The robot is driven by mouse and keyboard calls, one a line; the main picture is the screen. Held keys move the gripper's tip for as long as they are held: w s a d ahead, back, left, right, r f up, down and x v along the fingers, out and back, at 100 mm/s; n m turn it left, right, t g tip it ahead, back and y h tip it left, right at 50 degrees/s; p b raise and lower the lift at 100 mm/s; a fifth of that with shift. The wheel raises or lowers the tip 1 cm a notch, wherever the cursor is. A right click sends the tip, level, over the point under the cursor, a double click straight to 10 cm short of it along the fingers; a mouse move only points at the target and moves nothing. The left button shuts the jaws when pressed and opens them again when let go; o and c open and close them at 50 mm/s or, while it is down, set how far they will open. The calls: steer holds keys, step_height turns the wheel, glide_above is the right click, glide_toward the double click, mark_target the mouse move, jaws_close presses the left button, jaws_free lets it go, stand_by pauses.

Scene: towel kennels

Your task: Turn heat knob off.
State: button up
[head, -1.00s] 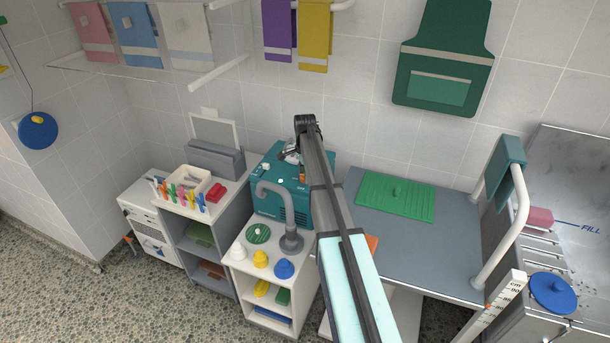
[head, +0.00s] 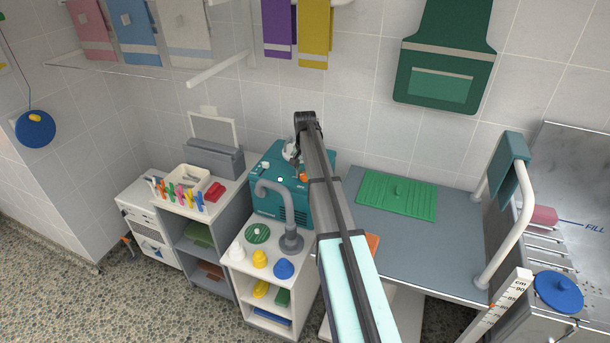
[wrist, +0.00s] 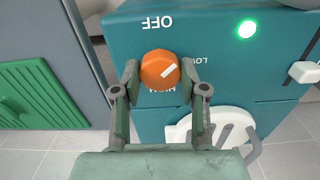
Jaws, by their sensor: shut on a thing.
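The heat knob (wrist: 157,62) is orange with a white pointer mark and sits on the teal dryer box (wrist: 222,62). In the wrist view its mark slants toward the upper right, between the OFF and LOW labels. OFF (wrist: 157,22) reads upside down above the knob; LOW is to its right and HIGH below, partly covered. My gripper (wrist: 160,74) is shut on the knob, one finger on each side. In the head view my gripper (head: 291,152) is over the teal box (head: 267,205), beside its grey hose; its fingertips are hard to make out there.
On the box a green light (wrist: 246,29) glows and a white switch (wrist: 304,72) sits at the right. A grey hose (head: 287,212) stands in front of the box. A green mat (head: 397,197) lies on the grey table to the right.

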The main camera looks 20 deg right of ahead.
steer(key=n, duration=0.4)
steer(key=shift+f+n+b, duration=0.15)
steer(key=shift+n+b, duration=0.15)
steer(key=shift+b, duration=0.1)
steer(key=n, duration=0.4)
steer(key=shift+s+n+b, duration=0.1)
steer(key=shift+n+b, duration=0.2)
steer(key=o, duration=1.1)
steer(key=shift+o, duration=0.2)
steer(key=shift+r, duration=0.2)
step_height(320, 180, up, 12)
steer(key=shift+f, duration=0.15)
